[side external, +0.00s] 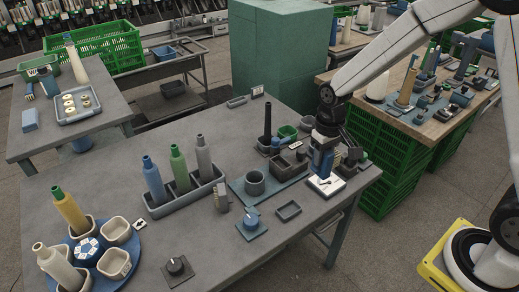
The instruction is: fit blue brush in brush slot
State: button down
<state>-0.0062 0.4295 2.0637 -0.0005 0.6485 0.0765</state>
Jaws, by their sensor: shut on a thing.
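My gripper (324,174) points down over the right part of the grey table, above a small white block (334,188) with a dark mark on top. It is shut on a blue piece, which I take to be the blue brush; the fingers and the brush are small and partly merge, so its lower end is not clear. I cannot tell whether the brush touches the white block. I cannot make out the brush slot for certain; the white block directly below may hold it.
A blue-grey board (262,200) beside my gripper carries a round grey cup (255,183) and dark blocks. A tall black post (267,122) and a green cup (288,132) stand behind. A small dark tray (288,210) lies in front. Bottles stand in a grey rack (192,198) at left.

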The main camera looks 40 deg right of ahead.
aim_at(329, 176)
jog(key=shift+w+d+r+n, duration=0.1)
jog(key=shift+w+n, duration=0.1)
jog(key=shift+n, duration=0.2)
jog(key=s+m, duration=0.1)
jog(key=m, duration=0.1)
jog(key=s+a+f+m, duration=0.1)
jog(key=m, duration=0.1)
jog(key=shift+s+a+f, duration=0.15)
jog(key=s+m, duration=0.1)
jog(key=f+m, duration=0.1)
jog(key=m, duration=0.1)
jog(key=s+a+m, duration=0.1)
jog(key=m, duration=0.1)
jog(key=shift+s+a+f, duration=0.1)
jog(key=shift+s+f, duration=0.1)
jog(key=shift+s, duration=0.1)
jog(key=shift+s+a+f+m, duration=0.3)
jog(key=shift+s+m, duration=0.5)
jog(key=shift+m, duration=0.7)
jog(key=shift+s+a+f+m, duration=0.3)
jog(key=shift+s+m, duration=0.45)
jog(key=shift+m, duration=0.75)
jog(key=shift+s+a+f+m, duration=0.3)
jog(key=shift+s+m, duration=0.5)
jog(key=shift+m, duration=0.7)
jog(key=shift+d, duration=0.1)
